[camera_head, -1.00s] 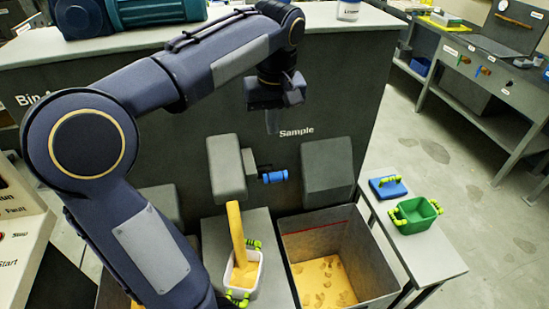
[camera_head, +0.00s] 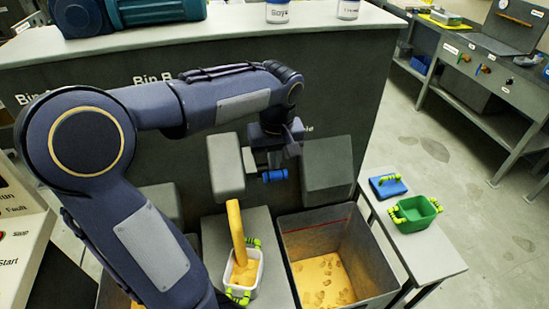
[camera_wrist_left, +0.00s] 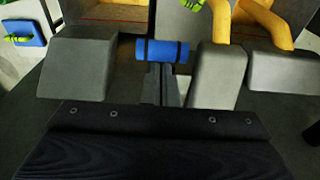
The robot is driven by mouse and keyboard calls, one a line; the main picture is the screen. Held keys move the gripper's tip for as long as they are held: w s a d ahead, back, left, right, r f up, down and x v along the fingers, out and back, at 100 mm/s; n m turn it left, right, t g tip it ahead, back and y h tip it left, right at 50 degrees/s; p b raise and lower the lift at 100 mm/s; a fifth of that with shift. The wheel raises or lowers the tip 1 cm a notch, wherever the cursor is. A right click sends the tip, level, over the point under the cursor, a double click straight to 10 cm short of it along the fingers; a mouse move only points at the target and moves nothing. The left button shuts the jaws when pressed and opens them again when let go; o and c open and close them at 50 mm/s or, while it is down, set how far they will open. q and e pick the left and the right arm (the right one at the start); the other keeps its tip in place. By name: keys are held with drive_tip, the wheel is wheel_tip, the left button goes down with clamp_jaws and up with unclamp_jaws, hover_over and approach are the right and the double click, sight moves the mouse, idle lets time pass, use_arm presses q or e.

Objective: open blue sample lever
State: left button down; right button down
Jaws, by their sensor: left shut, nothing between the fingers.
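The blue sample lever (camera_head: 275,176) sticks out from the dark machine front, between two grey spouts. In the left wrist view the blue lever (camera_wrist_left: 162,50) lies crosswise just beyond the fingertips. I cannot tell whether the fingertips touch the lever. The "Sample" label is mostly hidden behind the gripper. My right gripper is not in view.
A grey spout (camera_head: 226,167) stands left of the lever and another (camera_head: 327,164) right of it. Below are a white container (camera_head: 245,271) with yellow material and an open grey bin (camera_head: 372,258). A green container (camera_head: 415,213) and blue lid (camera_head: 388,187) lie on the side table.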

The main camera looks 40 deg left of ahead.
use_arm(q)
drive_tip(key=shift+s+d+f+b, duration=0.6)
drive_tip(key=shift+d+f+b, duration=0.15)
drive_tip(key=shift+f+b, duration=0.2)
drive_tip(key=shift+r, duration=0.15)
drive_tip(key=shift+a+r+p, duration=0.1)
drive_tip(key=shift+r+p, duration=0.25)
drive_tip(key=shift+p, duration=0.2)
drive_tip(key=r+p, duration=0.1)
drive_tip(key=a+r+p, duration=0.1)
drive_tip(key=w+r+p, duration=0.1)
drive_tip(key=r, duration=0.1)
drive_tip(key=shift+w+a, duration=0.1)
drive_tip(key=shift+a, duration=0.05)
wheel_tip(320, 180, up, 8)
drive_tip(key=s+d+r, duration=0.1)
drive_tip(key=s+d, duration=0.1)
drive_tip(key=s+d+f+m+t+h, duration=0.4)
drive_tip(key=s+d+f+m, duration=0.4)
drive_tip(key=s+f, duration=0.5)
drive_tip(key=shift+s+d+f+t+h+b, duration=0.15)
drive_tip(key=shift+d+f+t+h+b, duration=0.35)
drive_tip(key=shift+d, duration=0.6)
